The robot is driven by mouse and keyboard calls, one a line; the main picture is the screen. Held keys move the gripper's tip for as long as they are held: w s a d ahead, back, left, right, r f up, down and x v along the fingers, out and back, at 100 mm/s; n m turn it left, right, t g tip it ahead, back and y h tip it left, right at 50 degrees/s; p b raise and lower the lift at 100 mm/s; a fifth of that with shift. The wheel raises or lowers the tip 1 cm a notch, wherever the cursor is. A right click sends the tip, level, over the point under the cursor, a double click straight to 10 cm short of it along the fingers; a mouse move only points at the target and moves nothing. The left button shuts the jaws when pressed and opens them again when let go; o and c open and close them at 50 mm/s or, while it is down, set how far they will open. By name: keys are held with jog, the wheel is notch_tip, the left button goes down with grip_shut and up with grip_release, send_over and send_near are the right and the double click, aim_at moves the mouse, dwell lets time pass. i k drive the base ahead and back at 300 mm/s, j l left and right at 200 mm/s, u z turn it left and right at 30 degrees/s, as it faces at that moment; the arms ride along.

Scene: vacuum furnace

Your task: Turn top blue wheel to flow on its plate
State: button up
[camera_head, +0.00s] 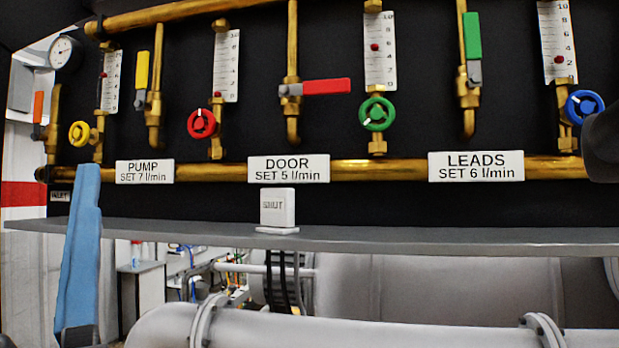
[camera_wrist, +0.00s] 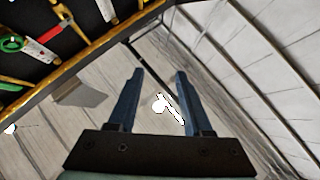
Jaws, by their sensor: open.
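The blue wheel (camera_head: 584,106) is at the right of the panel in the head view, partly covered by a dark shape at the picture's right edge. Above it is a white flow scale (camera_head: 557,28) with a red float (camera_head: 559,59) low down, near the 2 mark. A white plate (camera_head: 476,166) to its lower left reads "LEADS SET 6 l/min". My gripper (camera_wrist: 158,76) is open and empty in the wrist view, its two fingers apart. It points at the floor and wall, with no wheel between the fingers. The blue wheel is not seen in the wrist view.
Green (camera_head: 377,113), red (camera_head: 201,123) and yellow (camera_head: 80,133) wheels sit further left, with "DOOR" (camera_head: 289,168) and "PUMP" (camera_head: 145,172) plates. A red lever (camera_head: 326,86) sticks out sideways. A grey shelf (camera_head: 400,235) runs below the panel, bearing a small white sign (camera_head: 277,208).

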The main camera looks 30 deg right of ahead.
aim_at(583, 108)
jog(key=z, duration=2.2)
